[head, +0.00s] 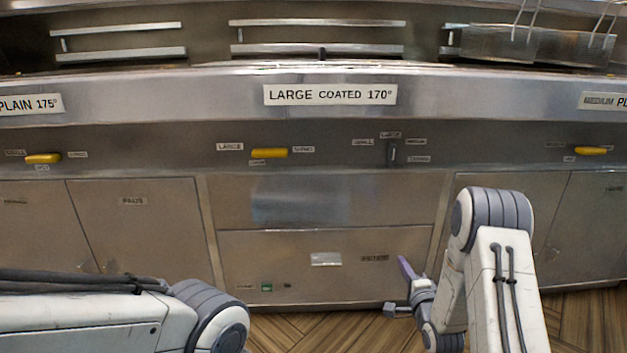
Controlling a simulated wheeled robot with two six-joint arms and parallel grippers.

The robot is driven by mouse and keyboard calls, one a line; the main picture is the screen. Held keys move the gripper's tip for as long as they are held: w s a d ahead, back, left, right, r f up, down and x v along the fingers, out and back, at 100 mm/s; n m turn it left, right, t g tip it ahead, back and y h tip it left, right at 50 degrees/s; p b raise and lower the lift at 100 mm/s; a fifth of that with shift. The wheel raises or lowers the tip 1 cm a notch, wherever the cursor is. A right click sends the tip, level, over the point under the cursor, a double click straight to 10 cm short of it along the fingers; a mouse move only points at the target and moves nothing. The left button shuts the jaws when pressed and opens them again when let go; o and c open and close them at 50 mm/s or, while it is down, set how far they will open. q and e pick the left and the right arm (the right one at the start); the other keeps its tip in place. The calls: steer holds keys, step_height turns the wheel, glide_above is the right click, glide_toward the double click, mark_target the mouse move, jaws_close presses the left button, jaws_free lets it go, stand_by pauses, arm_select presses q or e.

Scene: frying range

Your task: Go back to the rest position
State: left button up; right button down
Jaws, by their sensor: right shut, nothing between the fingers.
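My right arm comes in from the lower right. Its gripper (400,288) hangs low in front of the fryer's lower panels, small in the picture, with a purple finger part showing. It is shut and holds nothing. My left arm comes in from the lower left, and only its links and a rounded joint show. The left gripper is out of the frame.
The fryer front (325,200) spans the view, with a "LARGE COATED 170°" label (330,95) at the middle. Yellow handles (269,153) stick out from the panel. A wire basket (490,45) sits at the upper right. Wooden floor (300,330) shows below.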

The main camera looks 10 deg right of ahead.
steer(key=a+r+n+g+y+p, duration=0.2)
steer(key=a+r+n+g+p, duration=0.3)
steer(key=a, duration=0.7)
steer(key=s+a+r+n+g+p, duration=0.2)
steer(key=s+a+r+n+g, duration=0.3)
steer(key=s+a+n, duration=0.4)
steer(key=s+a+r+n+g+p, duration=0.2)
steer(key=s+r+n+g, duration=0.15)
steer(key=s, duration=0.65)
steer(key=s+a+r+n+g+p, duration=0.15)
steer(key=s+r+n, duration=0.25)
steer(key=s, duration=0.6)
steer(key=s+a+r+n+g+p, duration=0.2)
steer(key=s+r+n+g, duration=0.15)
steer(key=s, duration=0.75)
step_height(320, 180, up, 38)
steer(key=w+t+p, duration=0.1)
steer(key=p, duration=3.6)
steer(key=shift+w+d+f, duration=0.15)
steer(key=shift+d, duration=0.1)
